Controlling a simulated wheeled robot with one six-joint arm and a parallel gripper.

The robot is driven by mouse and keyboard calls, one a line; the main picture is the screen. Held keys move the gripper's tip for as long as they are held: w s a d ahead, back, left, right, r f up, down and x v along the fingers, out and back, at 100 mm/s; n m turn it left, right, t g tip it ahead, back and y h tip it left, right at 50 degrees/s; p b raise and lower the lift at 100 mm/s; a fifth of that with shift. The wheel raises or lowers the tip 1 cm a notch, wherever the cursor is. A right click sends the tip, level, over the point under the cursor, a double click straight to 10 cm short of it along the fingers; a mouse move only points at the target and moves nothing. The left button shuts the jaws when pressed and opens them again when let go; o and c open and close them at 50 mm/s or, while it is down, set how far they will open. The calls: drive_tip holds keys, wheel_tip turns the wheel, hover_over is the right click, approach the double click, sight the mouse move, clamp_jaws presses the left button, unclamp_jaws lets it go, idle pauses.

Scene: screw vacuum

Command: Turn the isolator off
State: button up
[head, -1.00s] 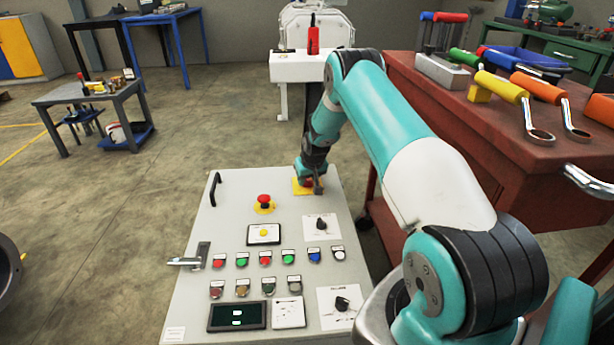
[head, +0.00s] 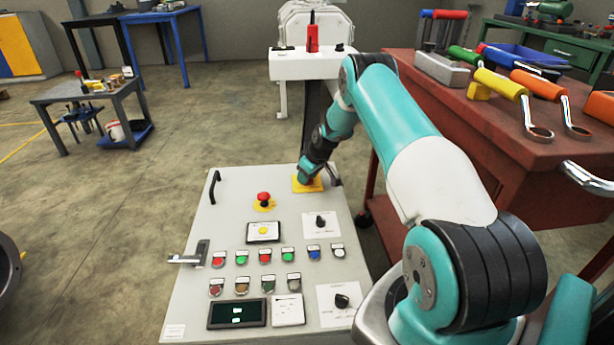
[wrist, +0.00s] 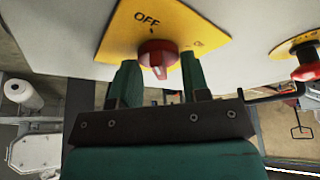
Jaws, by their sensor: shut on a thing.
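The isolator is a red rotary knob (wrist: 158,54) on a yellow plate (wrist: 202,18) marked OFF, seen close in the wrist view. In the head view its yellow plate (head: 308,186) is at the upper right of the grey panel, and my arm's end hides the knob. My gripper (wrist: 160,72) is shut on the red knob, with one green finger on each side of it. The knob's grip part points toward my gripper's palm in the wrist view. I cannot tell for sure which marking it is set to.
The grey control panel (head: 200,270) carries a red emergency stop (head: 264,198) left of the isolator, which also shows at the wrist view's right edge. Below are rotary switches and several buttons. A red tool cart (head: 450,130) stands close to my arm's right.

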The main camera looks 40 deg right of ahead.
drive_tip(key=shift+w, duration=0.1)
drive_tip(key=o, duration=0.8)
drive_tip(key=p+v, duration=0.4)
drive_tip(key=v, duration=1.3)
drive_tip(key=shift+r, duration=0.2)
